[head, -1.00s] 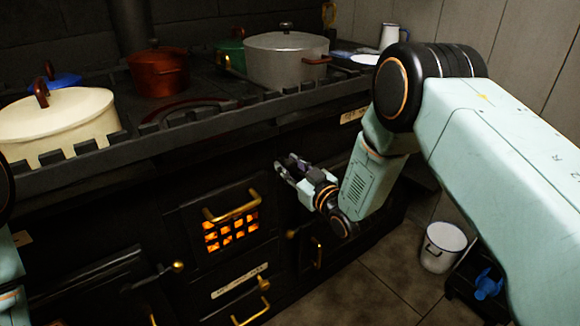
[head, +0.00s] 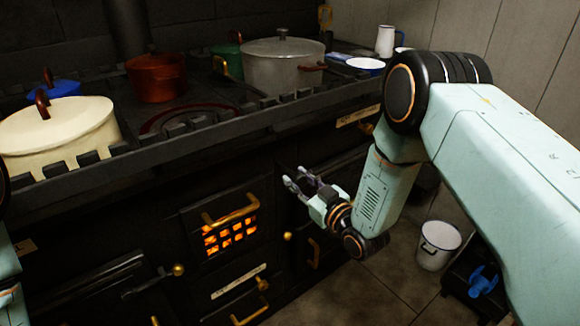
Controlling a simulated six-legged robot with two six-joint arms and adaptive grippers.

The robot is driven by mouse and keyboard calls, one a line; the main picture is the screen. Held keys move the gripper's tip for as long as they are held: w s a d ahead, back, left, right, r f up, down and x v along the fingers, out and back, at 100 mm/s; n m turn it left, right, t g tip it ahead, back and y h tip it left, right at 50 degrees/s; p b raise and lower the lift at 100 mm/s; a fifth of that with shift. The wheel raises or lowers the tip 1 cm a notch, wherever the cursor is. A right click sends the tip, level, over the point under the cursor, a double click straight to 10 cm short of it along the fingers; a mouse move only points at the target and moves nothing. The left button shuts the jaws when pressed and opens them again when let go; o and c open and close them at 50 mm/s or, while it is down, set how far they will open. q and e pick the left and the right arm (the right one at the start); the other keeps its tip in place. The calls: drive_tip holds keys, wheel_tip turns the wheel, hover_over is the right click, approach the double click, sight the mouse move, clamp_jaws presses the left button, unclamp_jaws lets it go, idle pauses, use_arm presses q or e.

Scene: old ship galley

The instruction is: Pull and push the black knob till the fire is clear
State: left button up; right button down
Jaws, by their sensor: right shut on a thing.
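My right gripper (head: 305,184) is at the dark front of the stove, right of and a little above the fire door. Its fingers are shut on the black knob, which is mostly hidden between them and hard to make out against the dark stove. The fire (head: 229,238) glows orange behind the grate of the small door with a brass handle (head: 232,214). Dark bars break the glow into patches. My left gripper is out of view; only bits of the left arm show at the left edge.
On the stove top stand a cream pot (head: 58,130), a blue pot (head: 67,88), a red pot (head: 156,78), a green pot (head: 228,60) and a large grey pot (head: 284,68). A white bucket (head: 437,246) stands on the floor at right. Brass handles stick out below the fire door.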

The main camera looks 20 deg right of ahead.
drive_tip(key=shift+v, duration=0.9)
drive_tip(key=c, duration=0.9)
unclamp_jaws()
drive_tip(key=shift+c, duration=0.2)
drive_tip(key=v, duration=1.2)
drive_tip(key=shift+c, duration=0.3)
